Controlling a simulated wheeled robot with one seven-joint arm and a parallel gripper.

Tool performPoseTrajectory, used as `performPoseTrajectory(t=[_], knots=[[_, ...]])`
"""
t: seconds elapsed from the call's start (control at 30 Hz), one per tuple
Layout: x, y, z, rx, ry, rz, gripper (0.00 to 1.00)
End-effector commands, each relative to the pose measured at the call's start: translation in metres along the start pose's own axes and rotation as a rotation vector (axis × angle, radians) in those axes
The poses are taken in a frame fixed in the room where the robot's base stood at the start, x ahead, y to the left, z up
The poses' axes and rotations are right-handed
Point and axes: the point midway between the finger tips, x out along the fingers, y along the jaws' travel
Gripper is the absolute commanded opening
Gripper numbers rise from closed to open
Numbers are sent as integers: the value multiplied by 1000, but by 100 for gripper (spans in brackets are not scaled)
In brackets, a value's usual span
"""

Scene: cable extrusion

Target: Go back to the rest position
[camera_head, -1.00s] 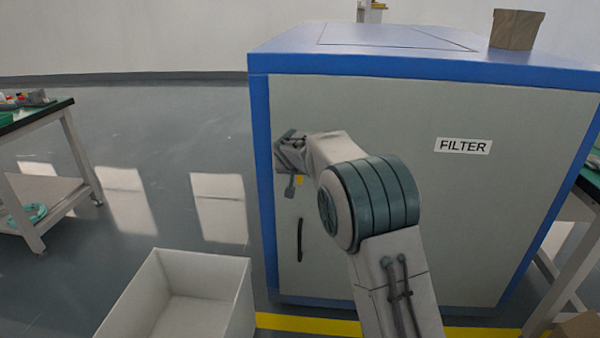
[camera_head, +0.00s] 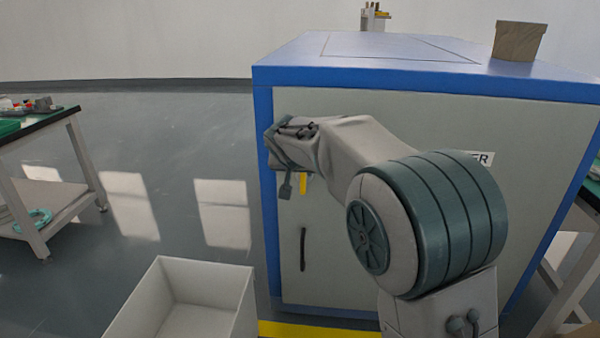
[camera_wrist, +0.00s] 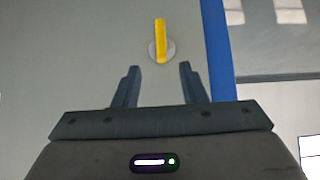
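My gripper (camera_wrist: 157,85) is open and empty in the wrist view, its two dark fingers spread apart. Beyond the fingers is a yellow handle (camera_wrist: 160,40) on a round grey plate, upright on the cabinet front. In the head view my arm reaches across the front of the blue-edged grey cabinet (camera_head: 360,265). The yellow handle (camera_head: 303,183) shows just below my wrist, partly hidden by it. The gripper fingers are hard to make out in the head view. The wrist view shows a gap between the fingertips and the handle.
A white open box (camera_head: 180,300) stands on the floor at the front left. A workbench (camera_head: 60,127) is at the left, another at the right edge. A cardboard box (camera_head: 517,41) sits on the cabinet top. A black door handle (camera_head: 302,248) is below the yellow one.

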Motion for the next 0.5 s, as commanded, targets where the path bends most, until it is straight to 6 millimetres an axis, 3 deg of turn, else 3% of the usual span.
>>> performPoseTrajectory(t=[0.37,0.5], knots=[[-4,1,0,0,-1,1,38],[-25,23,-6,4,-28,14,38]])
